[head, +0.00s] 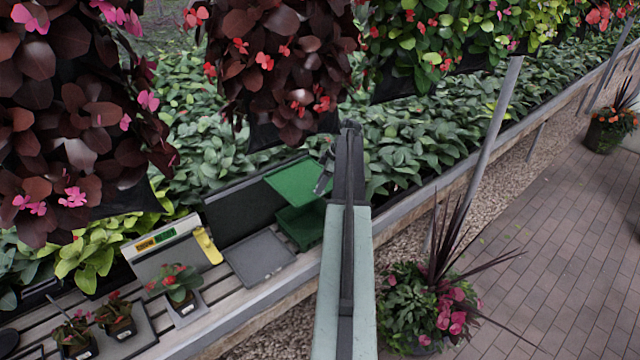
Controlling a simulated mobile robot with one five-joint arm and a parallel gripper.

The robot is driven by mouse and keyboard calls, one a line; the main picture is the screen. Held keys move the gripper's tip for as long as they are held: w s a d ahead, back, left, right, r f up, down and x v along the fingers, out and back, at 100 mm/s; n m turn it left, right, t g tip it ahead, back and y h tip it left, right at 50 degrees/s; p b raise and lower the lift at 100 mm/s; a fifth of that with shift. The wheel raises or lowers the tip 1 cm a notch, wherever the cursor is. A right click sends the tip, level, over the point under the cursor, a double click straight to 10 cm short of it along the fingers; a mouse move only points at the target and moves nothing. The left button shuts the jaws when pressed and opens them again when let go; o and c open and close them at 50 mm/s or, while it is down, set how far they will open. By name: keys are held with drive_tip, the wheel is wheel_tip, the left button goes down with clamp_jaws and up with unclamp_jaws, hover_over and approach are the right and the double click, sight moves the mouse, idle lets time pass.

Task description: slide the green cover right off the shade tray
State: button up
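A flat bright green panel, which looks like the green cover (290,184), is near the centre of the head view. A darker green box-like tray (300,228), probably the shade tray, is just below it in the picture. The cover's right edge and the tray's right side are partly hidden by my arm. I cannot tell whether cover and tray touch. My gripper (324,182) shows as a small dark shape left of the arm's end, at the cover's right edge. Its fingers are too small and overlapped to show their opening or any contact.
A dark upright panel (243,208) and a flat grey tray (260,257) are left of the green tray. A grey labelled box (165,248) with a yellow piece (208,246) and potted plants (176,284) stand further left on the slatted bench. Hanging planters (275,70) crowd above.

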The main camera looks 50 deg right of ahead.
drive_tip(key=shift+r, duration=0.1)
drive_tip(key=p+v, duration=0.7)
drive_tip(key=shift+r, duration=0.3)
